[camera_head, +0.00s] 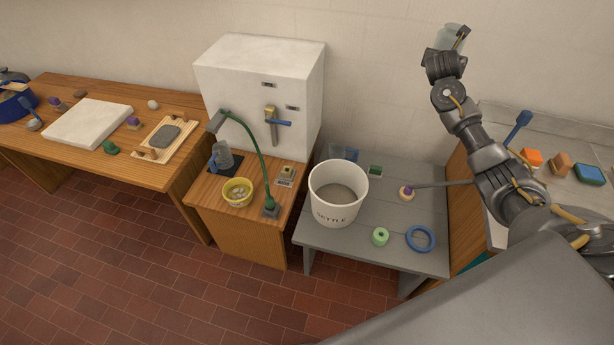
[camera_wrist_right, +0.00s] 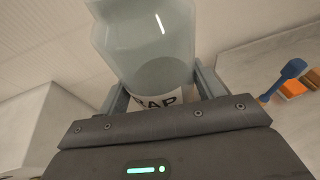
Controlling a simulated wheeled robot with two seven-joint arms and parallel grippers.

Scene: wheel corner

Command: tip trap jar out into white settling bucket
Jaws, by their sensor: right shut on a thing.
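The trap jar (camera_wrist_right: 150,60) is a clear, greyish jar with a white label reading "RAP" in the right wrist view. My right gripper (camera_wrist_right: 160,95) is shut on it, with a finger on each side near the label. In the head view the jar (camera_head: 450,38) is held high at the upper right, above and to the right of the bucket. Its contents cannot be made out clearly. The white settling bucket (camera_head: 336,212), marked "SETTLE", stands upright on the low grey table, with grey matter visible inside. My left gripper is not in view.
On the grey table (camera_head: 376,248) are a green roll (camera_head: 380,236), a blue ring (camera_head: 420,238), a purple-topped knob (camera_head: 406,192) and a small green box (camera_head: 375,171). A wooden stand left of the bucket holds a yellow bowl (camera_head: 237,191) and a green hose (camera_head: 256,150).

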